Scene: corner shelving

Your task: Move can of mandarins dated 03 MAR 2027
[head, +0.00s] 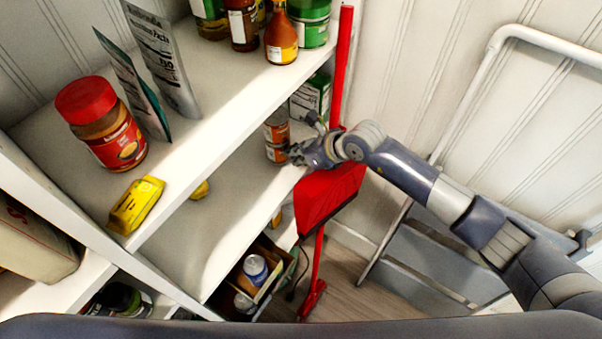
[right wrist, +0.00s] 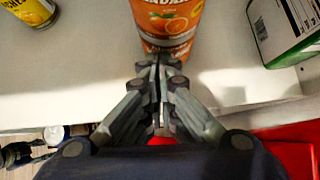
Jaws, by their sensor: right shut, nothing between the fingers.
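Two orange-labelled cans stand stacked on the middle shelf at its right end, an upper can (head: 276,124) and a lower can (head: 277,153). The right wrist view shows the upper can (right wrist: 166,20) with pictures of oranges, and part of the lower can (right wrist: 170,52) under it. No date is readable. My right gripper (head: 296,154) is at the shelf's front edge, close in front of the lower can; in the right wrist view its fingers (right wrist: 160,62) are together with nothing between them. Whether the fingertips touch the can is unclear. My left gripper is not in view.
A green-and-white box (right wrist: 286,28) stands right of the cans. A yellow can (right wrist: 32,10) stands to the left. A red dustpan (head: 328,196) with a long handle hangs beside the shelf end. The middle shelf (head: 220,228) has bare room left of the cans.

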